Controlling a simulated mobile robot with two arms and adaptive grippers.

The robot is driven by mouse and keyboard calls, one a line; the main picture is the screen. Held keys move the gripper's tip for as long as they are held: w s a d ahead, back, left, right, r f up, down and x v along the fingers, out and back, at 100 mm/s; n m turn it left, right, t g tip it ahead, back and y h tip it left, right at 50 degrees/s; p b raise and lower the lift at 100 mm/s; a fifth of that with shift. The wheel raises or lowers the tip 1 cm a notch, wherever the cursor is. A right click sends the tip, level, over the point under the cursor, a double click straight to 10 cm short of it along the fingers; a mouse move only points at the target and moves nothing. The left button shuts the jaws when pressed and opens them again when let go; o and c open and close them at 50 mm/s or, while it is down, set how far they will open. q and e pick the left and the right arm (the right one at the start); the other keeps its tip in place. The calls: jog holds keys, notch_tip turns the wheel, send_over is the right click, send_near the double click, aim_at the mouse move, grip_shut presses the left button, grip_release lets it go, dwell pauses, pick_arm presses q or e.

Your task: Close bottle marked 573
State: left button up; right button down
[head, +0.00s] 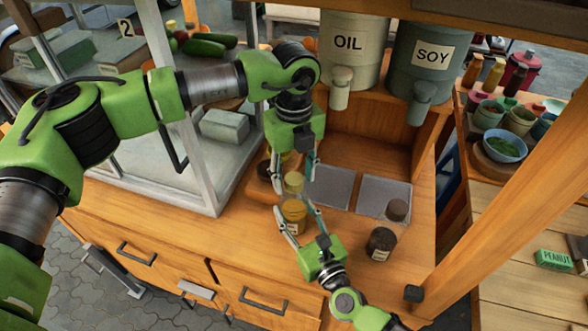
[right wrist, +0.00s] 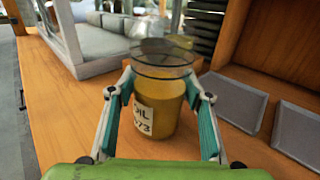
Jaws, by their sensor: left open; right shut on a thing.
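A glass jar of yellow oil (head: 293,216) stands on the wooden counter. In the right wrist view its label on the jar (right wrist: 160,100) reads OIL with a number ending in 73, partly covered by a finger. My right gripper (head: 294,208) is shut around the jar's sides; its fingers (right wrist: 160,100) show on both sides of it. A small yellowish cap-like piece (head: 293,183) shows just behind the jar. My left gripper (head: 291,170) is open, pointing down over this piece; whether it touches it I cannot tell.
A dark jar (head: 380,244) stands to the right, with a dark round piece (head: 397,210) behind it. Two grey mats (head: 383,196) lie behind. OIL (head: 350,60) and SOY (head: 425,75) dispensers stand above. A glass case (head: 205,180) borders the left.

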pick_arm(q)
jog(key=c, duration=1.2)
jog(key=shift+o, duration=0.2)
jog(key=m, duration=2.4)
jog(key=o, duration=1.2)
jog(key=shift+o, duration=0.2)
